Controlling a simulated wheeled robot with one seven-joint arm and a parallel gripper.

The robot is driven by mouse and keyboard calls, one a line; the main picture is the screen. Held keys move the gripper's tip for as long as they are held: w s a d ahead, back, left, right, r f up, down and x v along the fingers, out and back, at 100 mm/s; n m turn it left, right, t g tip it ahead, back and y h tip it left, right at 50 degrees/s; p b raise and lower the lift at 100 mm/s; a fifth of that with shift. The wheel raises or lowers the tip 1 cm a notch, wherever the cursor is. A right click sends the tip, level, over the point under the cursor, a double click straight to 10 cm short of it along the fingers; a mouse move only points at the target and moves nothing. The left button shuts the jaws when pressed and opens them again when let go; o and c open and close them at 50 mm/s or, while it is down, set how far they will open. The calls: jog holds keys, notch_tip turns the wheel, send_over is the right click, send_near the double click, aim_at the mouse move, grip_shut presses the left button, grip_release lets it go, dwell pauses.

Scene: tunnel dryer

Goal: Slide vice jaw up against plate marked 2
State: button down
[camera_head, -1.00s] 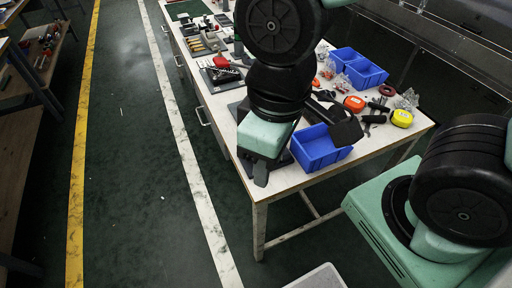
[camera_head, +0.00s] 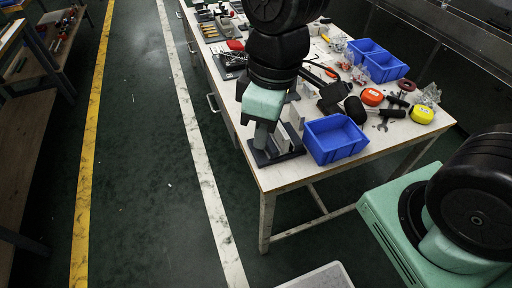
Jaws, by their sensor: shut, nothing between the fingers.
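A small vice with a dark base (camera_head: 272,157) sits near the front left corner of the table, left of the nearest blue bin. Light grey upright plates or jaws (camera_head: 295,138) stand on it. Which one is the sliding jaw cannot be told, and no number 2 is readable. My gripper (camera_head: 261,138) points down at the left side of the vice. It is shut with nothing held. Its tips are small and dark here, and whether they touch the jaw is unclear. My arm hides part of the vice's far side.
A blue bin (camera_head: 335,139) stands close to the right of the vice. Black-handled tools, an orange tape measure (camera_head: 371,97), a yellow one (camera_head: 421,114) and two more blue bins (camera_head: 386,68) lie beyond. The table's front left edge (camera_head: 255,176) is near the vice.

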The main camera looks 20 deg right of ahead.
jog(key=w+d+f+n+y+b, duration=0.1)
jog(key=w+d+f+n+b, duration=0.2)
jog(key=w+f, duration=0.5)
jog(key=w+d+f+n+y+b, duration=0.1)
jog(key=w+f+n+b, duration=0.4)
jog(key=w, duration=0.4)
jog(key=shift+m, duration=0.7)
jog(key=x, duration=0.3)
jog(key=d+p+x, duration=0.1)
jog(key=x, duration=0.2)
jog(key=d+x, duration=0.1)
jog(key=x, duration=0.3)
jog(key=shift+w+f+p, duration=0.3)
jog(key=shift+f, duration=0.1)
jog(key=shift+d, duration=0.75)
jog(key=shift+d, duration=1.5)
jog(key=shift+f, duration=0.1)
